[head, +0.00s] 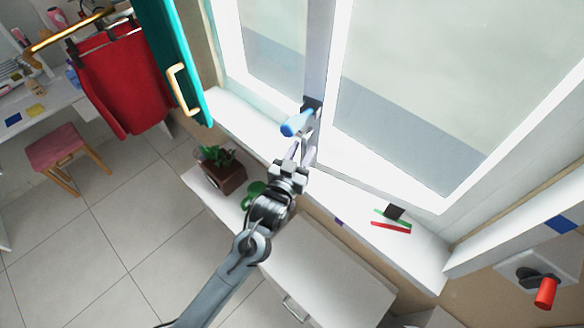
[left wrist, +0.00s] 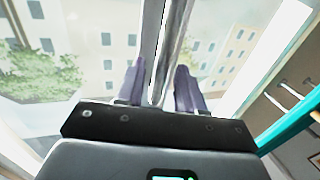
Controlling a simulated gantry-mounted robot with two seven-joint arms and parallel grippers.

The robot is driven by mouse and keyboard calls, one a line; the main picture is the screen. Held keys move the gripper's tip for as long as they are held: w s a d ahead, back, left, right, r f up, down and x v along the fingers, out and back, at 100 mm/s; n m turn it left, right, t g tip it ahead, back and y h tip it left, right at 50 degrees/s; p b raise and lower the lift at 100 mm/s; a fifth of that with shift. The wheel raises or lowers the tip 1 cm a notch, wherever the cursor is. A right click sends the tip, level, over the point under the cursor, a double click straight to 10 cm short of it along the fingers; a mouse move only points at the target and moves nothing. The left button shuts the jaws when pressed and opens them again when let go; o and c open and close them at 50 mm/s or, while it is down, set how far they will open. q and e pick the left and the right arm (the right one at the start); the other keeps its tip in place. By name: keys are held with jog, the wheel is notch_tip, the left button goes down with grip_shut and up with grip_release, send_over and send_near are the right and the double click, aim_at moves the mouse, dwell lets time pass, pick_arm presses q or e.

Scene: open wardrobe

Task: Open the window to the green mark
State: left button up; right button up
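The window (head: 425,90) has white frames and large panes; I cannot tell exactly how far its sash is open. Its blue handle (head: 297,123) sticks out from the middle upright. The green mark (head: 388,216) is a thin strip on the white sill, beside a red strip (head: 391,228). My left gripper (head: 305,150) is just below the blue handle in the head view. In the left wrist view its two fingers (left wrist: 159,85) stand apart, with a pale upright frame edge (left wrist: 170,50) showing between them. I cannot tell whether they touch it. My right gripper is out of view.
A potted plant (head: 222,172) stands left of my left arm. A teal wardrobe door (head: 170,60) and a red garment (head: 122,80) are at the upper left. A pink stool (head: 56,148) stands on the tiled floor. A white cabinet (head: 325,270) is below the sill.

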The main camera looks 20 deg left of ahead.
pick_arm(q)
jog(key=s+a+b, duration=0.1)
jog(key=s, duration=0.8)
jog(key=shift+s+a, duration=0.15)
jog(key=shift+s, duration=0.15)
jog(key=s+a+f+g+y, duration=0.1)
jog(key=s+a+f+g, duration=0.3)
jog(key=s, duration=0.4)
jog(key=s+a+f+g, duration=0.2)
jog(key=s+f+g, duration=0.35)
jog(key=s, duration=0.25)
jog(key=s+a+f+g+y, duration=0.1)
jog(key=s+a+f+g, duration=0.3)
jog(key=s, duration=0.4)
notch_tip(320, 180, up, 15)
jog(key=p, duration=1.6)
jog(key=shift+s+d+g+p, duration=0.3)
jog(key=shift+s+d+g, duration=0.05)
jog(key=shift+s+d, duration=0.1)
jog(key=shift+r, duration=0.1)
